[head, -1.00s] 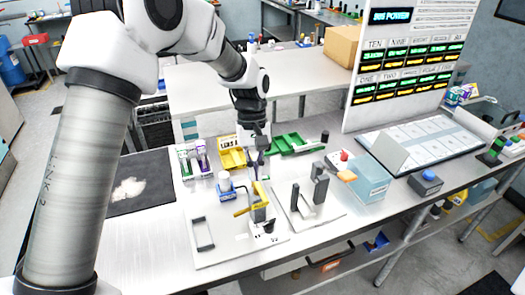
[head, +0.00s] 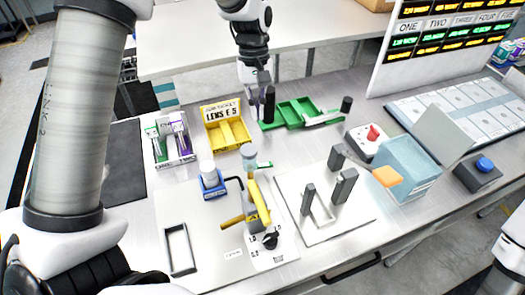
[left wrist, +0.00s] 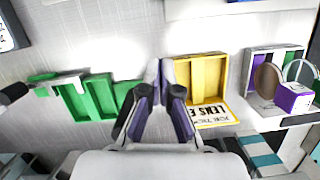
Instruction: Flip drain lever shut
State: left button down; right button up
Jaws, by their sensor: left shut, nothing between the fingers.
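The drain fixture stands on a white board (head: 200,280) at the front centre of the bench. It has a yellow upright lever-like part (head: 259,202), a short yellow bar (head: 233,221) pointing left, and a black knob (head: 270,241) at its foot. I cannot tell which yellow part is the drain lever. My left gripper (head: 254,112) is shut and empty, behind the fixture and apart from it, between the yellow tray and green tray. In the left wrist view my left gripper (left wrist: 157,82) points at the bench beside the yellow tray. My right gripper is out of view.
The yellow tray (head: 208,118) and green tray (head: 290,114) are at the back.

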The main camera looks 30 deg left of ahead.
aim_at(262, 168)
pick_arm(q)
jog(key=p+x, duration=0.2)
jog(key=x, duration=0.7)
jog(key=shift+w+a, duration=0.1)
jog(key=s+d, duration=0.1)
jog(key=s+d+p, duration=0.1)
jog(key=shift+s+f, duration=0.25)
jog(key=shift+s, duration=0.05)
jog(key=shift+s+d, duration=0.35)
jog(key=shift+s, duration=0.1)
jog(key=shift+w, duration=0.1)
